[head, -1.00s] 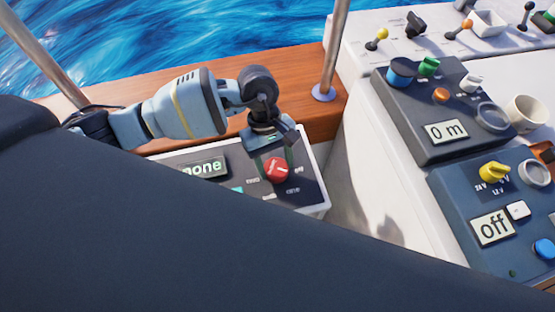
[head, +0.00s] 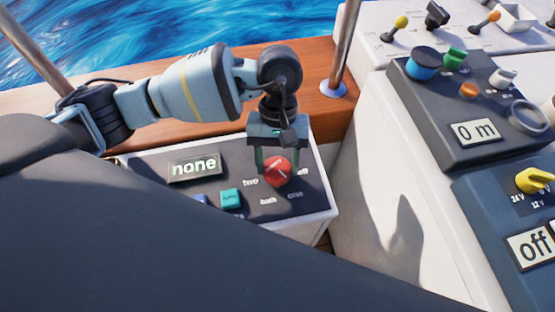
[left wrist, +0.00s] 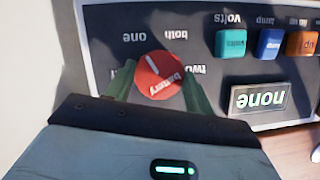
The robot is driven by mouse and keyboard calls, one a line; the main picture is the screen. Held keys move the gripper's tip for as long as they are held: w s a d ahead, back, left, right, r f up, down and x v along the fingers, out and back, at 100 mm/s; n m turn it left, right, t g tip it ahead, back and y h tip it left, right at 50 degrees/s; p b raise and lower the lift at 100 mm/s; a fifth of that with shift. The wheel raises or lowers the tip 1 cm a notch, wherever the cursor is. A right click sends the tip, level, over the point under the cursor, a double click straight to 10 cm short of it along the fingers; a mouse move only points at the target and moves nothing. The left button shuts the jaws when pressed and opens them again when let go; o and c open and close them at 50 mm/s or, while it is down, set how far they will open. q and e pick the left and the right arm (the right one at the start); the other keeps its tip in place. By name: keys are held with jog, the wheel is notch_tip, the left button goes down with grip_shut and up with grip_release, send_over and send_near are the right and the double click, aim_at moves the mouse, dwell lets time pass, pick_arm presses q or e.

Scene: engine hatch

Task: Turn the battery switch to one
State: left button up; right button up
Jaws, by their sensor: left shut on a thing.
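The battery switch is a round red knob (head: 278,171) on a dark panel (head: 225,217) in a white housing. The words two, both, one and off stand around it. My left gripper (head: 275,158) comes from above and is shut on the red knob. In the left wrist view the knob (left wrist: 159,74) sits between the two green fingers (left wrist: 157,88). Its white line there points up and left, towards the side of the words one and both; the exact setting is hard to tell. The display (head: 194,166) reads none. My right gripper is not in view.
A teal button (head: 230,198) and a partly hidden blue button (head: 200,201) lie left of the knob. A metal post (head: 343,50) rises behind on the wooden ledge (head: 325,60). Consoles with the 0 m display (head: 474,132) and a yellow knob (head: 534,181) stand to the right.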

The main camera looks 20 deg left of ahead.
pick_arm(q)
jog(key=o, duration=0.9)
jog(key=shift+o, duration=0.4)
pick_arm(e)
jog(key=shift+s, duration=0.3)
pick_arm(q)
jog(key=shift+r, duration=0.1)
jog(key=v, duration=0.7)
jog(key=shift+w+r, duration=0.2)
jog(key=shift+r, duration=0.1)
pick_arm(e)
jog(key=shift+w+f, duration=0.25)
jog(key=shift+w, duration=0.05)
pick_arm(q)
jog(key=shift+a, duration=0.1)
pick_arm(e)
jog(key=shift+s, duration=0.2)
